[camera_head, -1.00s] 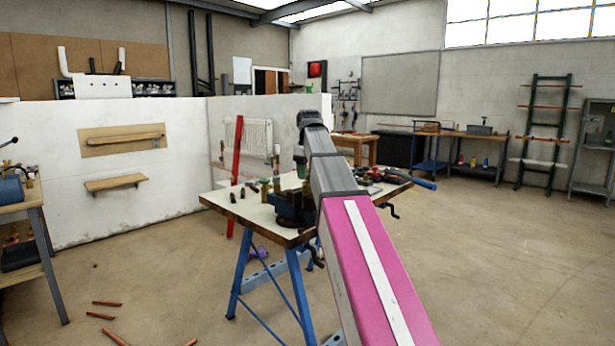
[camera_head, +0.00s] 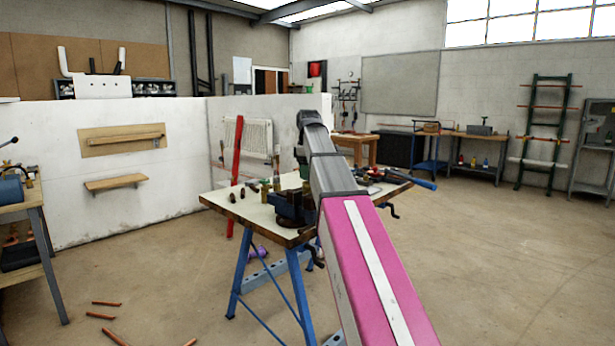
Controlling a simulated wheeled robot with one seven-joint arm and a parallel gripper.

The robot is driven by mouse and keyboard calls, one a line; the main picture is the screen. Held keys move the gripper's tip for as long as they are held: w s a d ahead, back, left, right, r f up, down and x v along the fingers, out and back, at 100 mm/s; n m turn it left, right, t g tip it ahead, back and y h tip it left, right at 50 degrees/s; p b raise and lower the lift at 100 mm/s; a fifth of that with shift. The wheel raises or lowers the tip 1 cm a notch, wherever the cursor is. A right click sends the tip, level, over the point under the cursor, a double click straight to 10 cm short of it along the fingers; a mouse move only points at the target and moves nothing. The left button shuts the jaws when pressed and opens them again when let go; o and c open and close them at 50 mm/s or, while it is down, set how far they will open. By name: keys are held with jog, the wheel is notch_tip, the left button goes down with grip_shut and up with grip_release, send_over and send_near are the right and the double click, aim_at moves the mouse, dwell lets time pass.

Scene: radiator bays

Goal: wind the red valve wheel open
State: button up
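I cannot make out a red valve wheel in the head view; it may be hidden behind my arm or too small to tell. My arm, pink then grey with a dark far end, reaches up and away over the workbench (camera_head: 232,207). My gripper's fingers cannot be seen. A small dull green piece shows just left of the arm's far end, and I cannot tell what it is part of. A white radiator (camera_head: 257,138) hangs on the low white wall behind the bench, with a red upright bar (camera_head: 234,165) in front of its left side.
The bench has blue trestle legs (camera_head: 240,274) and carries a dark vise (camera_head: 290,208), small brass fittings and tools. Copper pipe pieces (camera_head: 107,303) lie on the floor at left. A second bench (camera_head: 32,196) stands at the left edge. The floor at right is clear.

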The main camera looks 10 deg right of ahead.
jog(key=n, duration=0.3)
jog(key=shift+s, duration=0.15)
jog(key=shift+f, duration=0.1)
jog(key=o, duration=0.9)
